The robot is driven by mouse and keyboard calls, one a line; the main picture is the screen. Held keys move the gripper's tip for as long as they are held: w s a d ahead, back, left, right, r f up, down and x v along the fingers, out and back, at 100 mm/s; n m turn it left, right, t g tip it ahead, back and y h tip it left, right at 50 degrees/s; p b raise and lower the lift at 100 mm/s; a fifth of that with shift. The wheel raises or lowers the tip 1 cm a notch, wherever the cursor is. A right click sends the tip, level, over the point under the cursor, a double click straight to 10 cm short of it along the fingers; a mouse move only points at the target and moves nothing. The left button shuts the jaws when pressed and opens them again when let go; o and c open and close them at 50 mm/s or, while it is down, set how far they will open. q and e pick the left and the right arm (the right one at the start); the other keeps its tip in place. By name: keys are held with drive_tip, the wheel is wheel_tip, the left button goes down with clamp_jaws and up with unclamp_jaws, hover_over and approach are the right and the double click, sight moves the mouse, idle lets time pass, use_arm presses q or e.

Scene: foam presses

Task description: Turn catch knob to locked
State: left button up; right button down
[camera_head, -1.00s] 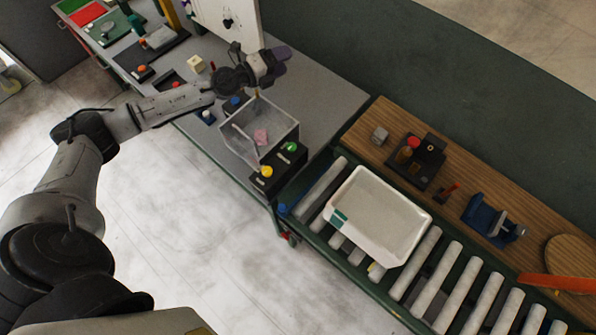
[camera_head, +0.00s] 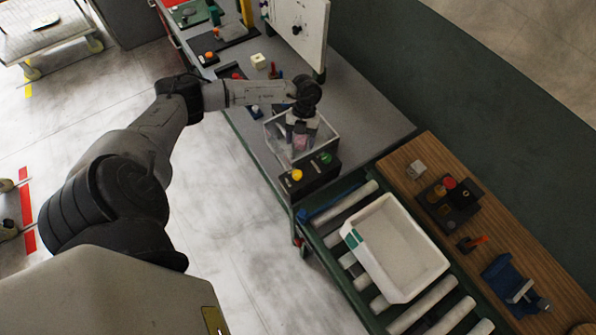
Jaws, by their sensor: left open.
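My left gripper (camera_head: 301,136) points down into the clear box (camera_head: 326,150) on the grey bench, and its jaws are open. A pink piece (camera_head: 299,143) shows at the fingertips, partly hidden by the gripper; I cannot tell whether they touch. A black control block (camera_head: 310,177) with a yellow knob (camera_head: 297,175) and a green knob (camera_head: 325,158) stands in front of the box. I cannot tell which part is the catch knob. Another dark fixture with a red knob (camera_head: 449,183) stands on the wooden bench. My right gripper is out of view.
A white tray (camera_head: 408,290) lies on the roller conveyor (camera_head: 436,303) at the lower right. A blue vise-like fixture (camera_head: 508,283) and a grey cube (camera_head: 416,169) are on the wooden bench (camera_head: 520,240). A white upright board (camera_head: 304,32) stands behind the box on the grey bench.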

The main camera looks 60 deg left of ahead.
sight(297, 174)
use_arm(q)
drive_tip(key=p+x, duration=0.2)
drive_tip(key=x, duration=0.9)
drive_tip(key=shift+s+d+f+p, duration=0.15)
drive_tip(key=shift+d+f+p, duration=0.05)
drive_tip(key=shift+f+p, duration=0.1)
drive_tip(key=shift+x, duration=0.9)
drive_tip(key=c, duration=0.9)
